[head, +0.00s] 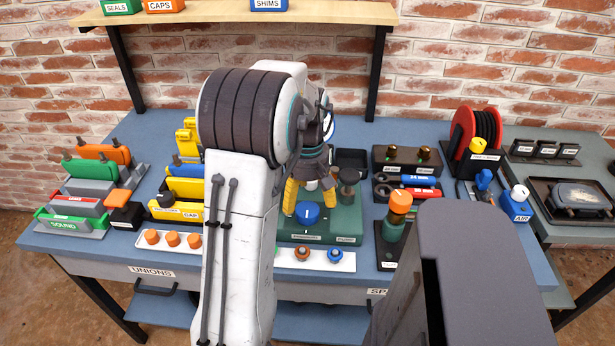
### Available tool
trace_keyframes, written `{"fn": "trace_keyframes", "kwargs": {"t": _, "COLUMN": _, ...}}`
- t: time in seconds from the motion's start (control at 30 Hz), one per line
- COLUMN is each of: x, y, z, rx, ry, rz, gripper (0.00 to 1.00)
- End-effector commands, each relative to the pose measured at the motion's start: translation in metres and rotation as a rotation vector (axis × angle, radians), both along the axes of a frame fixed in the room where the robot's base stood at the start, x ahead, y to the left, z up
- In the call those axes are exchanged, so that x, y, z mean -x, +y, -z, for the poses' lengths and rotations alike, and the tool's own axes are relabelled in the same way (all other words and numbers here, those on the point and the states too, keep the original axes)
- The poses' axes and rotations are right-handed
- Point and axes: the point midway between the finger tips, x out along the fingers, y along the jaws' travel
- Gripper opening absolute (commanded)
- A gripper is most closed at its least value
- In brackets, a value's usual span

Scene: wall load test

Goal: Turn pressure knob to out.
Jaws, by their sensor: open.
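A blue knob (307,213) sits on the front of a green base (345,222) in the middle of the bench, with a small label below it that is hard to read. I take it to be the pressure knob; its pointer direction is too small to tell. My gripper (311,195) has yellow fingers pointing down, spread apart, just above and behind the blue knob in the picture. Whether the fingers touch it I cannot tell. My arm hides the left side of the green base. A dark knob (348,176) stands on the base to the right, close to the right finger.
White trays with orange caps (172,239) and fittings (335,256) lie along the front edge. An orange-topped green post (399,202) stands right of the base. A red reel (470,140) and blue AIR block (516,205) are further right.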

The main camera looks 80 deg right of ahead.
Motion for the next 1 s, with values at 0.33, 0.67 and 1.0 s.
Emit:
{"fn": "trace_keyframes", "kwargs": {"t": 0.33, "x": 0.000, "y": 0.000, "z": -0.053, "rx": 0.001, "ry": 0.000, "rz": 0.000, "gripper": 0.80}}
{"fn": "trace_keyframes", "kwargs": {"t": 0.67, "x": 0.000, "y": 0.000, "z": -0.070, "rx": -0.001, "ry": 0.000, "rz": 0.000, "gripper": 0.80}}
{"fn": "trace_keyframes", "kwargs": {"t": 1.0, "x": 0.000, "y": 0.000, "z": -0.071, "rx": -0.001, "ry": 0.000, "rz": 0.000, "gripper": 0.80}}
